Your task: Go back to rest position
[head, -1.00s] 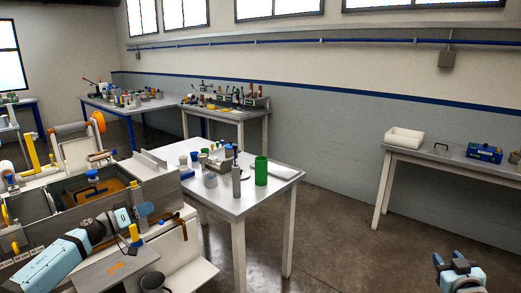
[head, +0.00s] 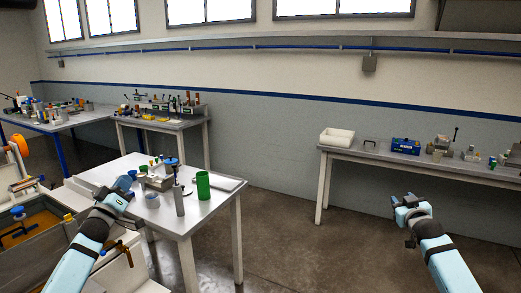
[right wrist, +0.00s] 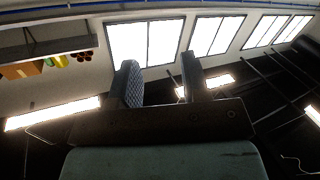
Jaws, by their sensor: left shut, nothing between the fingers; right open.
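My left gripper (head: 124,188) is raised at the left in the head view, with its light blue arm coming up from the lower left. It is shut and empty, and overlaps the near left side of the small white table in the picture. My right gripper (head: 406,203) is raised at the right, over open floor in the picture. In the right wrist view its two fingers (right wrist: 160,78) stand apart with nothing between them, pointing toward the windows and ceiling. The resin bath (head: 38,232), with brownish liquid, is partly visible at the lower left.
The white table (head: 205,218) in front bears a green cylinder (head: 203,185), a grey cylinder (head: 179,199) and small items. A side bench (head: 365,158) at the right holds a white bin (head: 337,138) and a blue box (head: 405,146). The floor between them is clear.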

